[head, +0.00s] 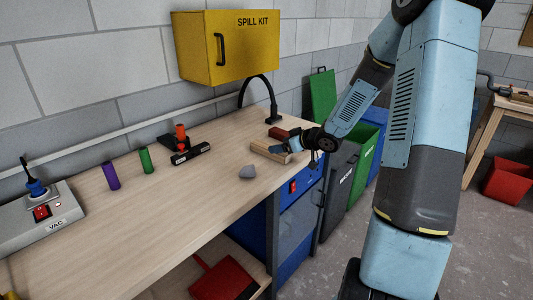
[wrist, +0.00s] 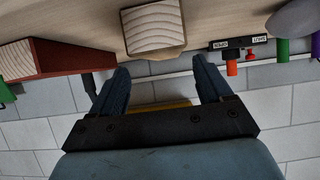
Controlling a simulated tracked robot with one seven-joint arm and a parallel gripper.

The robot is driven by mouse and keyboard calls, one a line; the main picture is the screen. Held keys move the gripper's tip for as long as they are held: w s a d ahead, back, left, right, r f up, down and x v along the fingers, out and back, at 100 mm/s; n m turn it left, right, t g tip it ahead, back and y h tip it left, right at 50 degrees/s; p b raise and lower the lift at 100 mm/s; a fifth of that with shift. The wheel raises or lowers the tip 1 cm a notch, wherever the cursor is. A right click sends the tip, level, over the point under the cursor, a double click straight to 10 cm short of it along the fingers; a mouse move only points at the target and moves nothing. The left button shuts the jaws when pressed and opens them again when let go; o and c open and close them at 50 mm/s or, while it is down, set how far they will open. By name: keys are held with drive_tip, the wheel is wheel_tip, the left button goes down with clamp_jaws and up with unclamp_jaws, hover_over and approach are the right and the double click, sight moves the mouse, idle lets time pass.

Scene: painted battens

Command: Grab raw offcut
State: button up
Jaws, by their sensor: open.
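The raw offcut (head: 266,152) is a pale, unpainted wooden block lying on the bench near its right end. In the wrist view its end grain (wrist: 155,28) faces me, just beyond the fingertips and roughly centred between them. My gripper (wrist: 162,72) is open and empty, with a blue finger on each side. In the head view my gripper (head: 284,149) is at the right end of the offcut and partly hides it. A red-painted batten (head: 279,133) lies behind it; its bare wood end and red side (wrist: 70,62) show left in the wrist view.
A grey lump (head: 247,172) lies on the bench near the offcut. A black holder with an orange-red item (head: 182,142), a green cylinder (head: 145,160) and a purple cylinder (head: 111,175) stand further left. A black lamp (head: 272,112) rises behind. Bins (head: 365,155) stand right of the bench.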

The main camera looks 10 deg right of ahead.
drive_tip(key=shift+s+a+x, duration=0.1)
drive_tip(key=shift+a+x, duration=0.05)
drive_tip(key=shift+x, duration=1.35)
drive_tip(key=shift+s+a+x, duration=0.1)
drive_tip(key=shift+x, duration=1.4)
drive_tip(key=shift+c, duration=0.2)
drive_tip(key=c, duration=1.1)
